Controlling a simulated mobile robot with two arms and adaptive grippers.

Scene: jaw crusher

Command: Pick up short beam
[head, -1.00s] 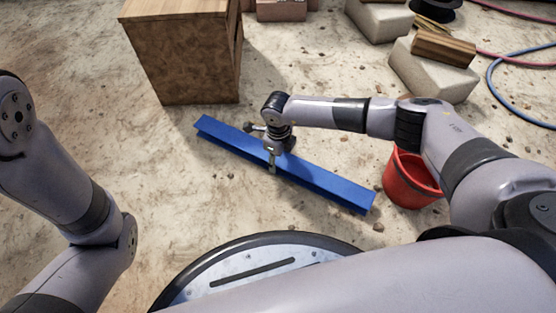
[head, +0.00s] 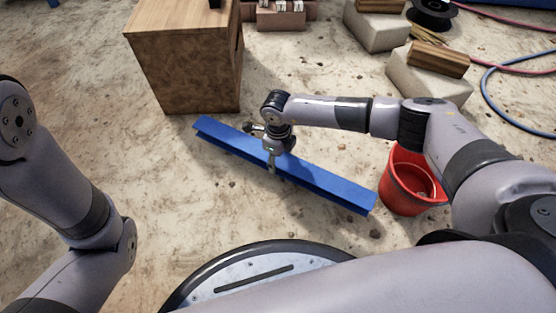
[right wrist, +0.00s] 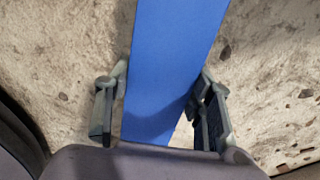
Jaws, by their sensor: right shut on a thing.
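The short beam (head: 325,182) is a long blue steel beam that lies slantwise in the middle of the head view, from upper left to lower right. My right gripper (head: 271,160) is at about its middle, pointing down, and is shut on it. In the right wrist view the blue beam (right wrist: 172,75) runs between the two fingers of the right gripper (right wrist: 160,110), one on each side. Whether the beam is clear of the ground is hard to tell. My left arm shows at the left of the head view, but its gripper is out of the picture.
A wooden box (head: 185,65) stands behind the beam's left end. A red bucket (head: 408,182) stands close to its right end. Concrete blocks with wood (head: 438,60), a black spool (head: 432,14) and a blue hose (head: 500,97) lie at the upper right. The dirt floor at left is open.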

